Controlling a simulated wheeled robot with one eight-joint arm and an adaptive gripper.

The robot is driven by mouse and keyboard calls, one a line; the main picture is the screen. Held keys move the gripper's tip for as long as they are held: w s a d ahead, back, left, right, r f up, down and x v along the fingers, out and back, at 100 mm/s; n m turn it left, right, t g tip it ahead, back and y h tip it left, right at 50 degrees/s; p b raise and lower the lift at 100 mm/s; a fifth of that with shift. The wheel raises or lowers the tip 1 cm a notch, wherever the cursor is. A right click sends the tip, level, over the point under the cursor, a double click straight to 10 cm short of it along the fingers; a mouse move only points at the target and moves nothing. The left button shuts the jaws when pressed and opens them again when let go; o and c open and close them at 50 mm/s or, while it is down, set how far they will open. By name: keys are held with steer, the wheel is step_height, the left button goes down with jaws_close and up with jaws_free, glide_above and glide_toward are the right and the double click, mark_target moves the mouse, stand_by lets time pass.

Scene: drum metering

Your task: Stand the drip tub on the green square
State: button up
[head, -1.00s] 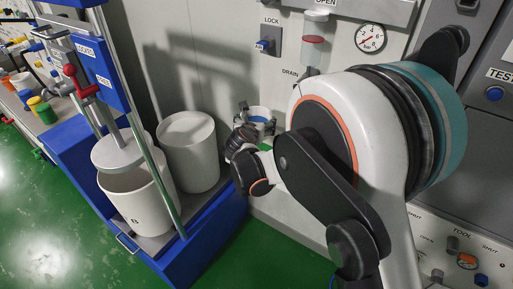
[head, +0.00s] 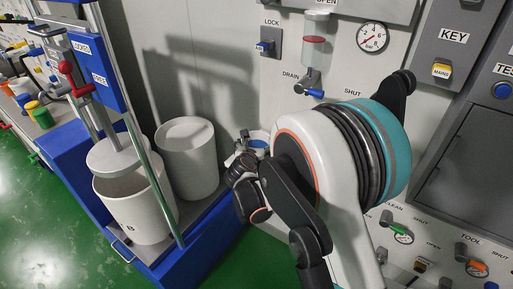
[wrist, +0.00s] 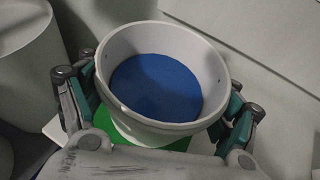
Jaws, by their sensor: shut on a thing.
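The drip tub (wrist: 117,107) is a round, pale tub with a blue inside, upright or nearly so in the wrist view. My gripper (wrist: 160,92) is shut on it, with a finger at its left and right sides. In the head view my gripper (head: 244,152) is low by the wall, and only part of the tub (head: 259,136) shows past it. The green square (wrist: 108,124) lies under the tub in the wrist view, mostly covered by it. I cannot tell whether the tub touches it. The square is hidden in the head view.
A large pale drum (head: 188,160) stands left of my gripper, with drum B (head: 135,212) further left on a blue-framed stand (head: 172,262). The wall panel behind carries a sight glass (head: 314,50), a blue drain handle (head: 315,93) and a gauge (head: 372,37).

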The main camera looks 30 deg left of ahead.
steer(key=shift+f, duration=0.1)
steer(key=o, duration=1.2)
steer(key=shift+c, duration=0.2)
steer(key=p+v, duration=0.4)
steer(key=v, duration=0.8)
